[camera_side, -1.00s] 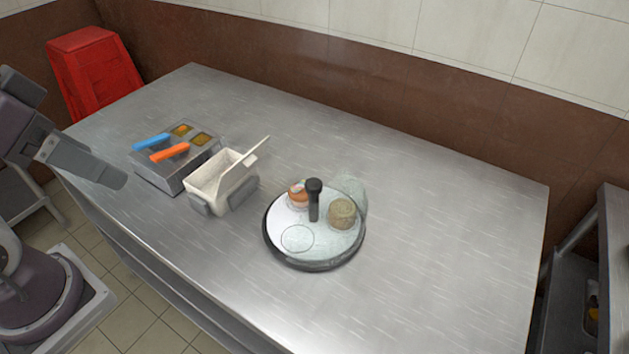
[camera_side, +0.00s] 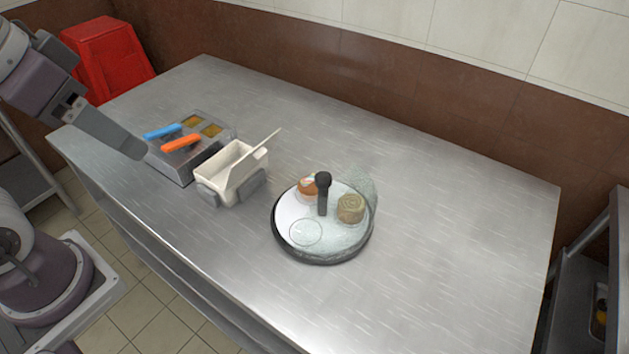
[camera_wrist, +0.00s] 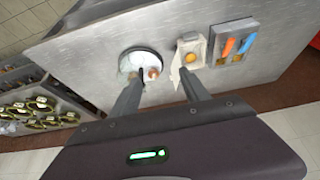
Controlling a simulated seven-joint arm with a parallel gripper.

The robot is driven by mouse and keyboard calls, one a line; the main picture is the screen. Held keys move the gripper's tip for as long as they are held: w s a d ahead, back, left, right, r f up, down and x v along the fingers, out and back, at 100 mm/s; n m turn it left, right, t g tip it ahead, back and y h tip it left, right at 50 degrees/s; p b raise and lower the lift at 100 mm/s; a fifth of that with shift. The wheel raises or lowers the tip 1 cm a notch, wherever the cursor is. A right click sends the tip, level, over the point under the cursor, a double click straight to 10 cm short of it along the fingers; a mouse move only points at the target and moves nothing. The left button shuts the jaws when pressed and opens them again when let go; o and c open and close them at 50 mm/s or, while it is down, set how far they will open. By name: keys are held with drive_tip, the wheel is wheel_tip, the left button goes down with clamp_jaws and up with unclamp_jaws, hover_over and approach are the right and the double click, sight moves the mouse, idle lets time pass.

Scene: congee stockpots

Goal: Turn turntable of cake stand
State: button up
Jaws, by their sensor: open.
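The cake stand's turntable (camera_side: 305,232) is a round white disc with a dark rim, near the middle of the steel table. An upright black handle (camera_side: 323,194) stands at its centre. An orange-brown cake (camera_side: 308,188) and a greenish round cake (camera_side: 350,208) sit on it, and a clear cover stands at its back right. In the wrist view the turntable (camera_wrist: 127,61) is small and far off, beyond my gripper (camera_wrist: 158,88). My gripper is open and empty, with its two fingers apart. In the side view my gripper (camera_side: 128,148) is at the far left, apart from the turntable.
The table's right side is clear.

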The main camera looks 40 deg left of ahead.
drive_tip(key=w+d+r+m+g, duration=0.1)
drive_tip(key=w+d+g, duration=0.15)
drive_tip(key=w, duration=0.75)
drive_tip(key=m+g, duration=0.2)
drive_tip(key=g, duration=0.1)
approach(323, 177)
drive_tip(key=shift+s+a+f+t, duration=0.2)
drive_tip(key=shift+s+t, duration=0.05)
drive_tip(key=shift+s, duration=0.1)
drive_tip(key=f, duration=0.7)
drive_tip(key=shift+w+d+f, duration=0.1)
drive_tip(key=shift+w+d, duration=0.1)
drive_tip(key=shift+w, duration=0.05)
drive_tip(key=shift+f, duration=0.55)
clamp_jaws()
